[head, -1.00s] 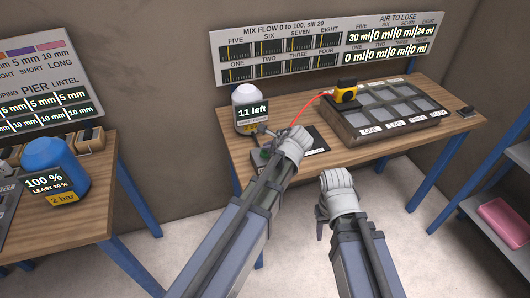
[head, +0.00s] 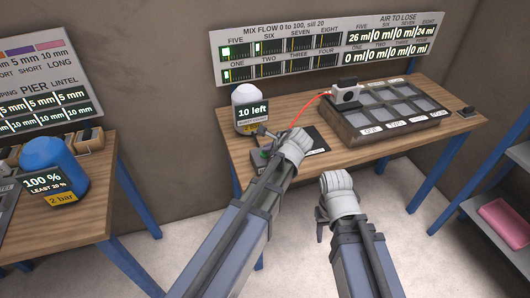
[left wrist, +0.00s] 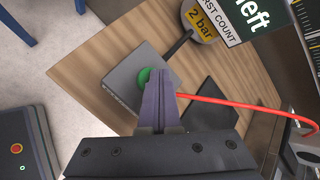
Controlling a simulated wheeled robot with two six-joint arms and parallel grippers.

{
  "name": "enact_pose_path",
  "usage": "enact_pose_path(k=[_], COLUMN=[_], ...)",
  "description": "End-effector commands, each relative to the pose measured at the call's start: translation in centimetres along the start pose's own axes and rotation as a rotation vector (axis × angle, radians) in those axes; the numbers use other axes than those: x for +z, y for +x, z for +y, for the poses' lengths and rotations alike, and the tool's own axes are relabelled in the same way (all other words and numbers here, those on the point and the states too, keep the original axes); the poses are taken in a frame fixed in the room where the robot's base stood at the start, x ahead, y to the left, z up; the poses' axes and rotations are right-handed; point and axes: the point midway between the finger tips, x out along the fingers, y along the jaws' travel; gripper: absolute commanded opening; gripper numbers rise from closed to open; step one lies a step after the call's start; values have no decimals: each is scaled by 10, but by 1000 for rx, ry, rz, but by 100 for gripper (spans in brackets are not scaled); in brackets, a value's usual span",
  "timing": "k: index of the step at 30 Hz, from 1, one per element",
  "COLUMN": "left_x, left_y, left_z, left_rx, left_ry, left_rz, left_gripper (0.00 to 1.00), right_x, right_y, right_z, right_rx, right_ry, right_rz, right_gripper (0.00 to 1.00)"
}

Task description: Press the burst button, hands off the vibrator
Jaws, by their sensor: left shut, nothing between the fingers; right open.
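The green burst button (left wrist: 143,77) sits on a grey box (left wrist: 122,88) on the table; it also shows in the head view (head: 266,153). My left gripper (left wrist: 157,78) is shut and empty, with its fingertips over the button and partly covering it. I cannot tell whether they touch it. My right gripper (head: 321,222) is open and empty in front of the table.
A white bottle (head: 246,97) reading "10 left" stands behind the box. A dark flat pad (head: 312,143) lies beside it. The wall board (head: 330,50) shows green bars at FIVE and ONE, and 26 ml at FIVE. A blue tank (head: 50,165) stands on the left table.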

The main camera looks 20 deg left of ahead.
Motion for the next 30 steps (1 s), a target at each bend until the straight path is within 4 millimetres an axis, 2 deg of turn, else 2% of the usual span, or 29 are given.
enact_pose_path(k=[16, 30], left_x=[-1, 9], left_y=[1, -12], left_z=[1, -9], left_rx=[1, 0], left_ry=[0, 0], left_rz=[1, 1], left_gripper=[0, 0], right_x=[0, 1], right_y=[1, -18], right_z=[0, 2], right_rx=[0, 0], right_ry=[0, 0], right_rz=[0, 0], right_gripper=[50, 50])
